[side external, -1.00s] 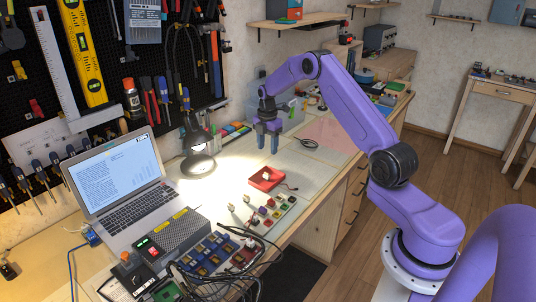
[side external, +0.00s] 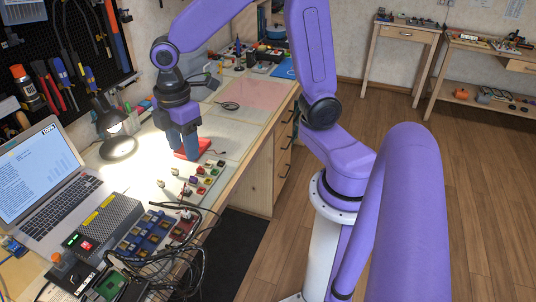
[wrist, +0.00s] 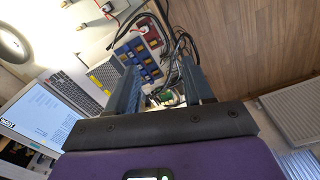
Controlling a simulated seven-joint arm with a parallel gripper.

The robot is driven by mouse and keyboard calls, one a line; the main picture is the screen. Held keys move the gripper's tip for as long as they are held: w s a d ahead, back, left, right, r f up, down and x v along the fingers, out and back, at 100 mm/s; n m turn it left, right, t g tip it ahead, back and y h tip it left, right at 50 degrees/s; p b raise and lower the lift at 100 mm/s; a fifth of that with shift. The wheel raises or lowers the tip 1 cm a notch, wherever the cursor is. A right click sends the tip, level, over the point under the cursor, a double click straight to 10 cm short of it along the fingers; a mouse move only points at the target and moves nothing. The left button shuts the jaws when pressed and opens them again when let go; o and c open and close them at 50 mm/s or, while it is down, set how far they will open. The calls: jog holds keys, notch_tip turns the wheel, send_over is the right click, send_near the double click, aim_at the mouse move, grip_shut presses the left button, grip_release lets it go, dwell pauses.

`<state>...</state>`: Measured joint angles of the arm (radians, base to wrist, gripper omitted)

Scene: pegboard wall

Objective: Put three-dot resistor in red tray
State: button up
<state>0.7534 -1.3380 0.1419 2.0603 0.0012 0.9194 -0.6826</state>
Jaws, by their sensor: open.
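The red tray (side external: 206,147) lies on the workbench in the side view, partly hidden behind my fingers. My gripper (side external: 184,152) points down in front of it, with the fingers apart and nothing visible between them. My gripper also shows open in the wrist view (wrist: 160,88), where its fingers stand before the bench's electronics. Several small coloured components (side external: 205,178) sit in rows on the bench, nearer the camera than the tray. The dot marks are too small to read, so I cannot tell which one is the three-dot resistor.
A laptop (side external: 45,180) and a lit lamp (side external: 118,147) stand to the left. A grey box (side external: 105,225), a blue block of components (side external: 145,235) and dark cables (side external: 185,245) fill the near bench. The bench behind the tray, around a pink mat (side external: 255,94), is mostly clear.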

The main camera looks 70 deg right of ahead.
jog(key=s+d+m, duration=0.2)
jog(key=s, duration=1.6)
jog(key=shift+s+d, duration=0.15)
jog(key=shift+s, duration=0.25)
